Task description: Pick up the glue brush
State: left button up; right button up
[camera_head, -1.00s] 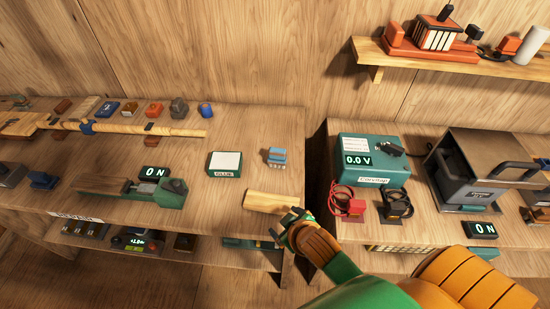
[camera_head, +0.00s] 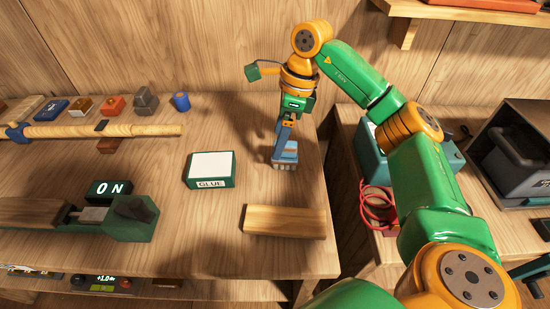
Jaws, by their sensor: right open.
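The glue brush (camera_head: 286,153) is a small blue block with pale bristles at its lower edge. It lies on the left bench, right of the glue box and close to the bench's right side. My right gripper (camera_head: 283,140) reaches down over it from above, with its fingers at the brush's top. The gripper is open. The fingers partly cover the brush, and I cannot tell whether they touch it. My left gripper is not in view.
The green glue box (camera_head: 209,183) with a white top is left of the brush. A wooden block (camera_head: 285,221) lies in front of it. A gap separates the left bench from the right one, which holds a teal meter box (camera_head: 372,150) and red cable (camera_head: 376,207).

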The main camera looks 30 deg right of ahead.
aim_at(283, 154)
jog(key=shift+s+d+r+h, duration=0.1)
jog(key=shift+s+d+h, duration=0.1)
jog(key=shift+d, duration=0.35)
jog(key=shift+s+d+r+h, duration=0.1)
jog(key=shift+s+d+h, duration=0.1)
jog(key=shift+d, duration=0.3)
jog(key=shift+s+f, duration=0.2)
jog(key=shift+f, duration=0.15)
jog(key=f, duration=0.2)
jog(key=a+f, duration=0.1)
jog(key=f, duration=0.1)
jog(key=f+p, duration=0.1)
jog(key=shift+w+a+f, duration=0.2)
jog(key=shift+w+f, duration=0.2)
grip_shut()
jog(key=shift+r, duration=0.15)
